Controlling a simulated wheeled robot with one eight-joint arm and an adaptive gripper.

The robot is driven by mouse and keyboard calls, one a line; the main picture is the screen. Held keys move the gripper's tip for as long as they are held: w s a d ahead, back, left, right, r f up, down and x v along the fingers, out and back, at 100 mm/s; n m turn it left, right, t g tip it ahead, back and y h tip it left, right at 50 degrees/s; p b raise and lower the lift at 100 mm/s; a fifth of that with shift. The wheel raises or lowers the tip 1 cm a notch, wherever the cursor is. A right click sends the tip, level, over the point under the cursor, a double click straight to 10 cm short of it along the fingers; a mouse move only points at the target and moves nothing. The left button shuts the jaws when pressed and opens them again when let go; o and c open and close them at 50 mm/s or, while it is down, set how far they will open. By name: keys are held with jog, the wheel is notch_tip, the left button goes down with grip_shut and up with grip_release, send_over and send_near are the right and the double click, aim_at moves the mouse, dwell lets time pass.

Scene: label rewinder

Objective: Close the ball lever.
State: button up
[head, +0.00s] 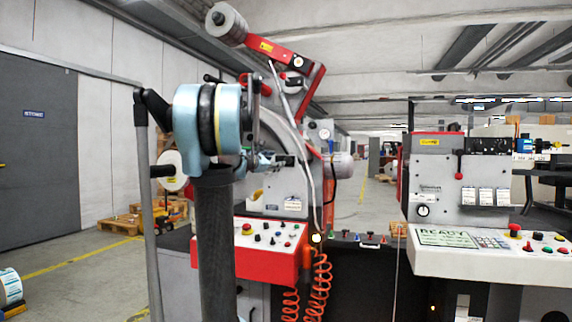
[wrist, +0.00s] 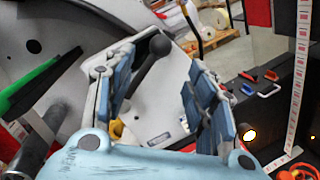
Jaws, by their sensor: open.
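A ball lever with a dark grey ball (wrist: 160,44) and a dark rod shows in the wrist view, standing tilted in front of a pale machine plate (wrist: 165,100). My gripper (wrist: 160,66) is open, with blue-padded fingers on either side of the lever in the picture. A gap shows on both sides of the ball, and I see no contact. How far the lever lies beyond the fingertips is hard to tell. In the head view my gripper (head: 274,160) is in front of the left machine (head: 300,185), and I cannot make out the ball lever there.
A red-edged control panel (head: 262,245) and coiled orange hoses (head: 318,285) are below my gripper.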

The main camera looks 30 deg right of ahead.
aim_at(286, 160)
jog(key=x, duration=1.1)
jog(key=shift+w+d, duration=0.15)
jog(key=shift+d, duration=0.05)
grip_shut()
